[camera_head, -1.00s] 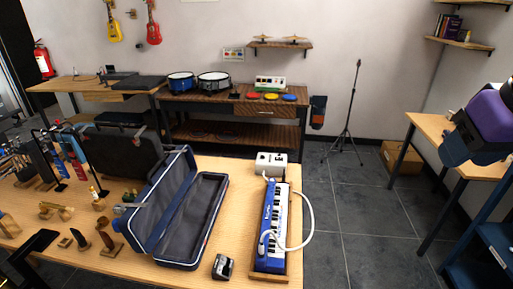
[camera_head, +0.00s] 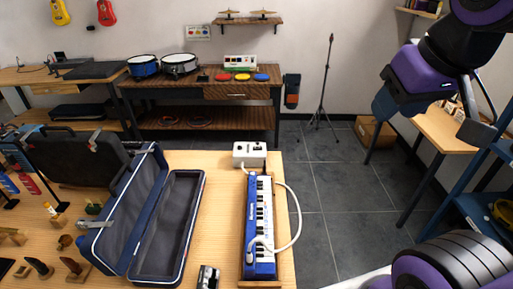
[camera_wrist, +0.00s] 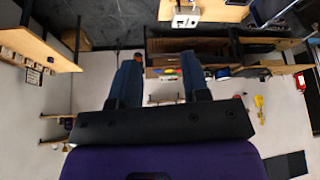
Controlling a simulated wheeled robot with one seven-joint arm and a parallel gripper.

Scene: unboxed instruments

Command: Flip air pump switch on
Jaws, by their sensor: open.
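The air pump appears to be the small white box (camera_head: 249,160) at the far end of the front table, with dark details on its top. A switch on it is too small to make out. A blue keyboard instrument (camera_head: 251,225) lies just in front of it, with a white hose (camera_head: 297,215) curving along its right side. The white box also shows in the wrist view (camera_wrist: 185,21), near the top edge. My gripper (camera_wrist: 162,58) is open and empty, its two blue fingers apart, held in the air well away from the box.
An open blue case (camera_head: 195,178) stands left of the keyboard on the wooden table (camera_head: 222,163). A small dark device (camera_head: 208,279) lies near the front. A workbench (camera_head: 200,99) with drums stands behind. A stand (camera_head: 326,85) and a side table (camera_head: 445,135) are to the right.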

